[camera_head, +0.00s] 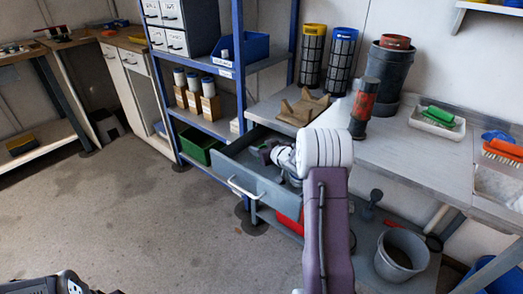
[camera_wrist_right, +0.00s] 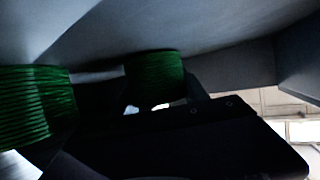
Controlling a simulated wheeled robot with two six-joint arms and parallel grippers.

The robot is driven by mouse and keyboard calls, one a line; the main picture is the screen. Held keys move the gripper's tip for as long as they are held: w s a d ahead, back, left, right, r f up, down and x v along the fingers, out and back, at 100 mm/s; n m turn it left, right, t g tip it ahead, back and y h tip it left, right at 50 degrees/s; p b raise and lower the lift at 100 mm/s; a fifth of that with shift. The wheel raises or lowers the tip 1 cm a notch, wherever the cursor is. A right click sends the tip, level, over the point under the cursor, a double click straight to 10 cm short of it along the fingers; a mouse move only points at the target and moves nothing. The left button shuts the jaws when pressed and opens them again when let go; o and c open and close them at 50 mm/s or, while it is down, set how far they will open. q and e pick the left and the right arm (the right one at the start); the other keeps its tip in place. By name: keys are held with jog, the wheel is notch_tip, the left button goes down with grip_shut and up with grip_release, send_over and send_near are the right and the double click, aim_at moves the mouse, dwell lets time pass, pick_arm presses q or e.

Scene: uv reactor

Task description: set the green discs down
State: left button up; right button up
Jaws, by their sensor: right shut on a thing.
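My right arm reaches into the open grey drawer (camera_head: 255,182) under the workbench. Its gripper (camera_head: 268,152) is low inside the drawer, and the wrist hides part of it. In the right wrist view, two ribbed dark-green stacks of discs show close up: one at the left edge (camera_wrist_right: 36,105) and one nearer the middle (camera_wrist_right: 155,82). Grey drawer surfaces lie around them. My dark gripper parts cover the lower middle of that view. The right gripper is shut on green discs; its fingertips are in shadow, and I cannot tell whether the discs touch the drawer floor. No left gripper shows.
The workbench (camera_head: 400,150) carries a wooden cradle (camera_head: 303,106), a dark cylinder with an orange band (camera_head: 362,108), and a white tray (camera_head: 437,122). Blue shelving (camera_head: 240,70) stands to the left. A grey bucket (camera_head: 402,254) is below the bench. Floor left of the drawer is clear.

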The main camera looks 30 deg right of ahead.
jog(key=shift+f, duration=0.1)
jog(key=o, duration=1.3)
jog(key=shift+o, duration=0.2)
jog(key=shift+s+r, duration=0.15)
jog(key=shift+r, duration=0.15)
jog(key=p+v, duration=0.2)
jog(key=v, duration=0.4)
jog(key=shift+s+r, duration=0.1)
jog(key=shift+r, duration=0.05)
jog(key=shift+s, duration=0.45)
